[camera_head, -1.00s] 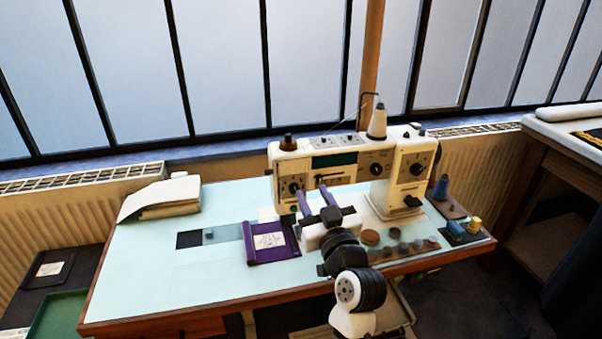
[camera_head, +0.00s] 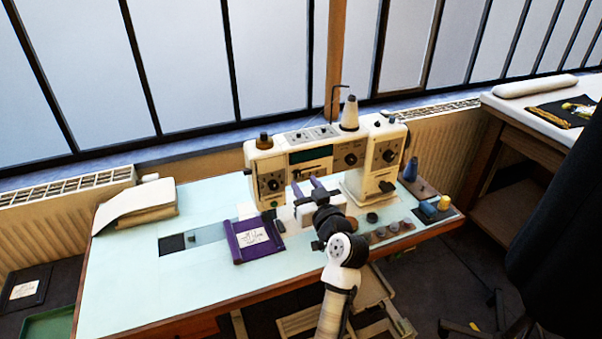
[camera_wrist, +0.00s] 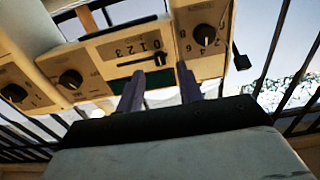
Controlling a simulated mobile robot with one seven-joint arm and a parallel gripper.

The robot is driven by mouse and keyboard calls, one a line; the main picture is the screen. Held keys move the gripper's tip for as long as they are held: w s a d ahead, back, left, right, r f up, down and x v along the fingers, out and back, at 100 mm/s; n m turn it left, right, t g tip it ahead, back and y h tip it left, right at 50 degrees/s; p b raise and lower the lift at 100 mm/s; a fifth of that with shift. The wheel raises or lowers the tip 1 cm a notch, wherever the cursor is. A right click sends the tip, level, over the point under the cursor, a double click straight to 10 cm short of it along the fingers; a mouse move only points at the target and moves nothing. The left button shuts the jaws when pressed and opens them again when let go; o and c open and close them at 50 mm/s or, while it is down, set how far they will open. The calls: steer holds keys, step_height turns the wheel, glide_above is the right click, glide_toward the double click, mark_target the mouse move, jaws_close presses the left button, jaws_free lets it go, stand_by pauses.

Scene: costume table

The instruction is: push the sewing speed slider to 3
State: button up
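The cream sewing machine (camera_head: 325,168) stands on the table. In the wrist view its speed slider (camera_wrist: 160,58) is a small black knob at the right end of a dark slot, beside a printed scale of 0 to 3. My gripper (camera_head: 307,184) is in front of the machine's lower front. In the wrist view its two purple fingers (camera_wrist: 161,78) are spread, with nothing between them. The fingertips are below the slider in that picture and look apart from it.
Round dials (camera_wrist: 205,35) flank the slider panel. A purple cloth book (camera_head: 253,238) lies left of my arm, and several round pots (camera_head: 393,227) lie to the right. Folded cloth (camera_head: 135,205) is at the table's left. The table's front left is clear.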

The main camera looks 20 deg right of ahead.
mark_target(299, 175)
steer(key=shift+w+a+p, duration=0.1)
steer(key=shift+w+p, duration=0.25)
steer(key=shift+w, duration=1.45)
jaws_close()
